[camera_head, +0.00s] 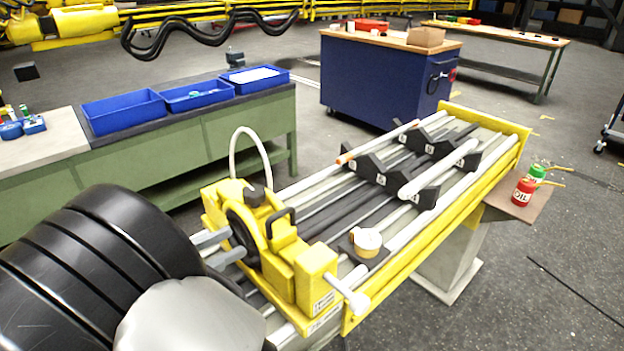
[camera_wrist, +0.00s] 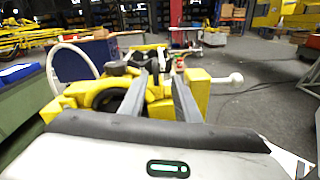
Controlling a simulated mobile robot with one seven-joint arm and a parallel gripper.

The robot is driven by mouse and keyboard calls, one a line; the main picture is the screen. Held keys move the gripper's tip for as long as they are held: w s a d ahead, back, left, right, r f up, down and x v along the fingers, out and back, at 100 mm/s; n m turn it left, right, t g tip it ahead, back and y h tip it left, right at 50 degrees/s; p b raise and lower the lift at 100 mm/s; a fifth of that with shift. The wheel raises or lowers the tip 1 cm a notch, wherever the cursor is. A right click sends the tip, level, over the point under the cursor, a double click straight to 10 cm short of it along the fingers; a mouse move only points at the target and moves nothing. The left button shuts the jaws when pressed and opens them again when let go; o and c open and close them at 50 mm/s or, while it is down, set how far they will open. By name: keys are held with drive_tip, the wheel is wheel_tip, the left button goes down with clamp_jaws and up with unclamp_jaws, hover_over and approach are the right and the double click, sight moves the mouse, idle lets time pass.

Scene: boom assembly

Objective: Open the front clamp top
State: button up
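The front clamp (camera_head: 283,262) is a yellow block around a black ring, at the near end of the yellow bench. Contact cannot be told.
The bench (camera_head: 440,227) bears rods on black V-supports (camera_head: 372,169) and a tape roll (camera_head: 366,241). A white hose (camera_head: 246,132) arches behind the clamp. A red oil can (camera_head: 523,192) stands on a side shelf. A green workbench with blue bins (camera_head: 123,112) stands left.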

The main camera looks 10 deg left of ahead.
sight(288, 210)
drive_tip(key=shift+n+t, duration=0.3)
drive_tip(key=shift+t, duration=0.1)
drive_tip(key=x, duration=1.6)
drive_tip(key=shift+w+a+f+p, duration=0.2)
drive_tip(key=shift+w+f+p, duration=0.15)
drive_tip(key=shift+w, duration=0.1)
drive_tip(key=shift+r, duration=0.1)
clamp_jaws()
